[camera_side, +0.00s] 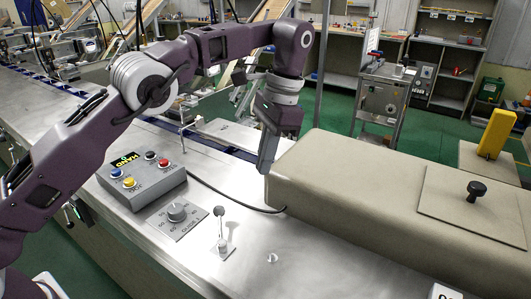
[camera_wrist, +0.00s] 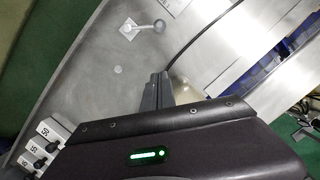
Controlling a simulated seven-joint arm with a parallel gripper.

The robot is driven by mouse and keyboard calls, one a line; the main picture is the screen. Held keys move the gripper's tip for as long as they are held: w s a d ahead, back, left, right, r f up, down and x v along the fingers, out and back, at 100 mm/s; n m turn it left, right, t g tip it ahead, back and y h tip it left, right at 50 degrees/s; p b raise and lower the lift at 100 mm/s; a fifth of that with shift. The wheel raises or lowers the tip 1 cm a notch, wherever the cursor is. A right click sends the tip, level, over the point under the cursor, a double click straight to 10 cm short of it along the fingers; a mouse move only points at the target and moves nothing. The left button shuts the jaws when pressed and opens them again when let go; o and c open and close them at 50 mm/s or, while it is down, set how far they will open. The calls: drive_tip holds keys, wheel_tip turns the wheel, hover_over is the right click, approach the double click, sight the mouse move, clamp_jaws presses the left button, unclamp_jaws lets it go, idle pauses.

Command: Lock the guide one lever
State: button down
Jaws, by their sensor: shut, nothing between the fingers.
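The guide one lever (camera_side: 221,235) is a small metal lever with a dark ball knob, standing on a small square plate on the steel bench, to the right of a dial plate (camera_side: 177,215) whose label seems to read GUIDE 1. In the wrist view the lever (camera_wrist: 145,28) is at the top left, on its light plate. My gripper (camera_side: 266,168) is shut and empty, pointing down beside the beige cover, behind and to the right of the lever and apart from it. Its fingertips also show in the wrist view (camera_wrist: 158,82), below and right of the lever.
A long beige cover (camera_side: 360,195) with a black knob takes up the right side. A grey button box (camera_side: 140,180) stands left of the dial. A black cable runs from it along the bench to the cover. The steel bench (camera_side: 285,270) in front of the lever is mostly bare.

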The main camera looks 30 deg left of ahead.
drive_tip(key=shift+v, duration=0.85)
drive_tip(key=s+a+r+n+t+h, duration=0.2)
drive_tip(key=s+a+r+n+t, duration=0.2)
drive_tip(key=s+a+r, duration=0.6)
drive_tip(key=s+a+f+n+t, duration=0.1)
drive_tip(key=s+f+t, duration=0.1)
drive_tip(key=s, duration=0.8)
drive_tip(key=s+f+n+t, duration=0.1)
drive_tip(key=s+f, duration=0.3)
drive_tip(key=s, duration=0.6)
drive_tip(key=shift+s+a+n+t+y, duration=0.3)
drive_tip(key=shift+a+t, duration=0.1)
drive_tip(key=shift+f, duration=0.1)
